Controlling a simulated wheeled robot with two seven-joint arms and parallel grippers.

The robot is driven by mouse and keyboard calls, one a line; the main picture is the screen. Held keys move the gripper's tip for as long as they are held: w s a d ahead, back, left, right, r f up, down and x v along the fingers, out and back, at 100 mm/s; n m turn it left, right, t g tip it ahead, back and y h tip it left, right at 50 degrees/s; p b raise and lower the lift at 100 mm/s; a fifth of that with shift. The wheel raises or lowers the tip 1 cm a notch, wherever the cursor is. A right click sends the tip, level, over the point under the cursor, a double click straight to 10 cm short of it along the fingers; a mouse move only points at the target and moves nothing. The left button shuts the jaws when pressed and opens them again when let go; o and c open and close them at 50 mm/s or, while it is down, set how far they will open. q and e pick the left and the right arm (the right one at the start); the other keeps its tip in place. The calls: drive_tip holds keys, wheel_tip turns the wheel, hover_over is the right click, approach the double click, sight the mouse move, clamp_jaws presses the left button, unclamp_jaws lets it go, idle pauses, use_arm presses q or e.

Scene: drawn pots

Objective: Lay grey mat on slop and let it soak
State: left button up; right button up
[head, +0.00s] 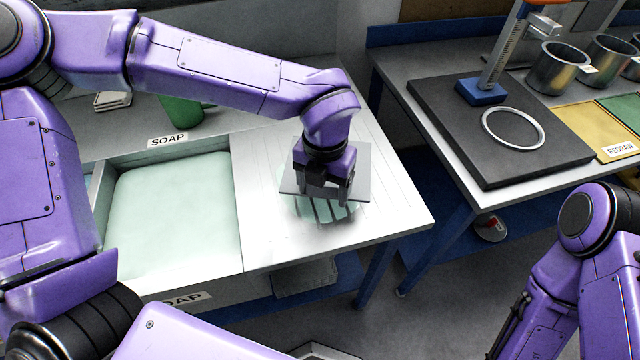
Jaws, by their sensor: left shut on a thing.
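The grey mat (361,176) is a thin flat square over the ribbed drainboard at the right end of the sink bench. My left gripper (326,199) points down and is shut on it; the fingers hide its middle. The slop (312,211) is a pale green puddle on the ribs under the mat, showing past its near edge. I cannot tell whether the mat touches it. My right arm is at the lower right; its gripper is out of view.
The soap basin (172,225) with pale green liquid lies left of the drainboard, a green container (181,110) behind it. Across a floor gap, the right bench holds a black board (455,130) with a metal ring (513,110), a blue-footed stand (482,91) and metal pots (557,70).

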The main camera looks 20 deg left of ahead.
sight(320, 205)
use_arm(q)
drive_tip(key=f, duration=0.1)
drive_tip(key=w+a+f, duration=0.1)
drive_tip(key=w+f, duration=0.1)
drive_tip(key=shift+a+p, duration=0.25)
drive_tip(key=shift+p, duration=0.15)
wheel_tip(320, 205, down, 3)
drive_tip(key=shift+r, duration=0.1)
drive_tip(key=shift+w+f, duration=0.15)
drive_tip(key=shift+f, duration=0.15)
drive_tip(key=shift+f, duration=0.1)
drive_tip(key=o, duration=1)
wheel_tip(320, 205, up, 12)
drive_tip(key=shift+r+b, duration=0.15)
drive_tip(key=shift+b, duration=0.4)
